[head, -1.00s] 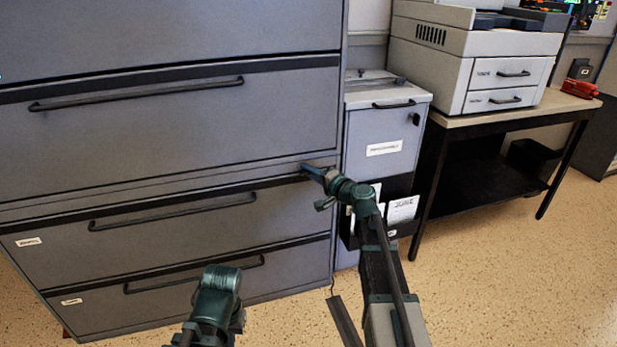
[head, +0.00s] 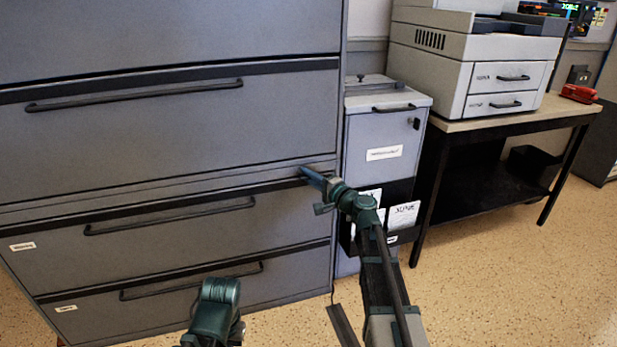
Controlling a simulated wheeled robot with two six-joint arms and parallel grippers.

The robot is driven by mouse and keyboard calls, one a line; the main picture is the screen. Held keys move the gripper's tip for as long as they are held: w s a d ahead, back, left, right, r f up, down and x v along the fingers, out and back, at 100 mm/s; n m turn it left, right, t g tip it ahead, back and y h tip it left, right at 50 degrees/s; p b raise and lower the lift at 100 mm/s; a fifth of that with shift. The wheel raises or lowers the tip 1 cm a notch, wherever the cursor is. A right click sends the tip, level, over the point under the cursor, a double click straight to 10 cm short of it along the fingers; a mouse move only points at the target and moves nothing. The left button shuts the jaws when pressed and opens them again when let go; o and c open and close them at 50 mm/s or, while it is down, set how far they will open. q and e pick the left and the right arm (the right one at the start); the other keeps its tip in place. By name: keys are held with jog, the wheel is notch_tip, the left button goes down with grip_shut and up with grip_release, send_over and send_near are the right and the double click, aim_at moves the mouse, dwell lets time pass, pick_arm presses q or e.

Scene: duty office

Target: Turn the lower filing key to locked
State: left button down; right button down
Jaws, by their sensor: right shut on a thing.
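The grey filing cabinet (head: 180,130) fills the left of the view, with wide drawers and black bar handles. My right gripper (head: 307,172) is at the right end of the narrow strip between the upper drawer and the two lower drawers. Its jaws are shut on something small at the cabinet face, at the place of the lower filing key. The key is hidden behind the fingers, so its angle cannot be read. My left arm (head: 214,312) shows at the bottom centre, away from the cabinet front; its fingertips cannot be made out.
A narrow grey cabinet (head: 377,135) with a black paper holder (head: 400,238) stands just right of the filing cabinet, close to my right arm. A printer (head: 475,65) and a red stapler-like object (head: 579,93) are on a table further right. The speckled floor at lower right is clear.

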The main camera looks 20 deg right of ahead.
jog(key=c, duration=0.9)
grip_release()
jog(key=v, duration=1.4)
jog(key=shift+w+f, duration=0.1)
jog(key=s+a+f+n+g+p, duration=0.1)
jog(key=s+a+f+n+g, duration=0.3)
jog(key=a, duration=0.4)
jog(key=s+a+f+n+g+p, duration=0.2)
jog(key=s+a+f+n+g, duration=0.2)
jog(key=a, duration=0.4)
jog(key=s+a+f+n+g+p, duration=0.1)
jog(key=s+a+f+n+g, duration=0.3)
jog(key=a, duration=0.4)
jog(key=s+f+n+g+h+p, duration=0.3)
jog(key=s+n+g+h, duration=0.2)
jog(key=s+h, duration=0.5)
notch_tip(320, 180, up, 38)
jog(key=s+y+p, duration=0.1)
jog(key=s+p, duration=0.1)
jog(key=p, duration=3.6)
jog(key=shift+d+r, duration=0.2)
